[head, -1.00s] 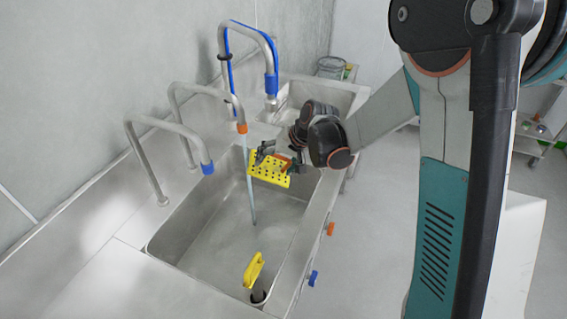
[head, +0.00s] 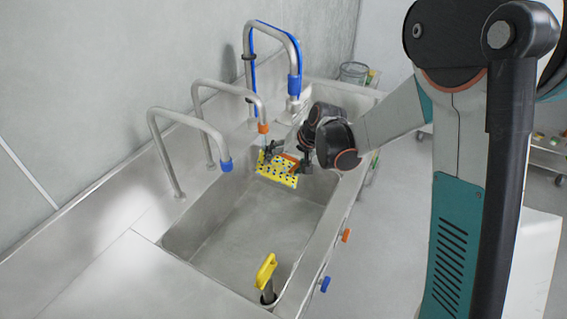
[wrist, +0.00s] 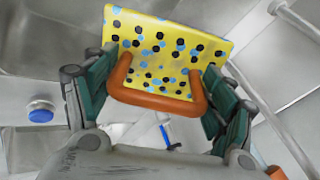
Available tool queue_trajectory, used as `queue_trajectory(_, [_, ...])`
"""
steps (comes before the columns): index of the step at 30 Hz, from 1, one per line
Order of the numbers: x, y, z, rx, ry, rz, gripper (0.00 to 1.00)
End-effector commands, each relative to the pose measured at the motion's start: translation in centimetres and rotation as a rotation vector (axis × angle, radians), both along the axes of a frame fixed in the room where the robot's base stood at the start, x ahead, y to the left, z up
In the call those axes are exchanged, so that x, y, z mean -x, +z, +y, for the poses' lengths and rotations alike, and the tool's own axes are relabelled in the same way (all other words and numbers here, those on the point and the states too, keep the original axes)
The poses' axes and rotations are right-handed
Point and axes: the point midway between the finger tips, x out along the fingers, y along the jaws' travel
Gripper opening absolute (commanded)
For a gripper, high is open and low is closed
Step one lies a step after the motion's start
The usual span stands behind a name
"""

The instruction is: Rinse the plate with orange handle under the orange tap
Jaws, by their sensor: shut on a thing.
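The yellow plate (head: 277,172) has black holes and an orange handle. My gripper (head: 289,158) is shut on that orange handle (wrist: 152,100), and the plate is held tilted above the basin. The orange tap (head: 263,128), a bent steel pipe with an orange end, is just above the plate. A thin stream runs down from the tap to the plate's wall-side part, and none shows below it. Blue spots lie among the holes, plain on the plate's face (wrist: 165,50) in the wrist view. The plate's far side is hidden.
A blue-tipped tap (head: 226,165) is nearer, and a taller blue-striped tap (head: 294,84) is farther back. The sink basin (head: 235,228) has a yellow-handled tool (head: 266,272) standing at its near end. Orange (head: 346,235) and blue (head: 325,284) knobs are on the front.

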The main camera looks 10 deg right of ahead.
Motion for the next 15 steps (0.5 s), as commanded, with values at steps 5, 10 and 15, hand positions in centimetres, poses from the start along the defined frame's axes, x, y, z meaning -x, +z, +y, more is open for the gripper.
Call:
queue_trajectory(5, [0.0, 0.0, -0.1, 0.000, 0.000, 0.000, 0.40])
queue_trajectory(10, [-0.2, 0.0, -0.6, 0.000, 0.000, 0.000, 0.40])
queue_trajectory(15, [-0.3, 0.0, -1.1, 0.000, 0.000, 0.000, 0.40])
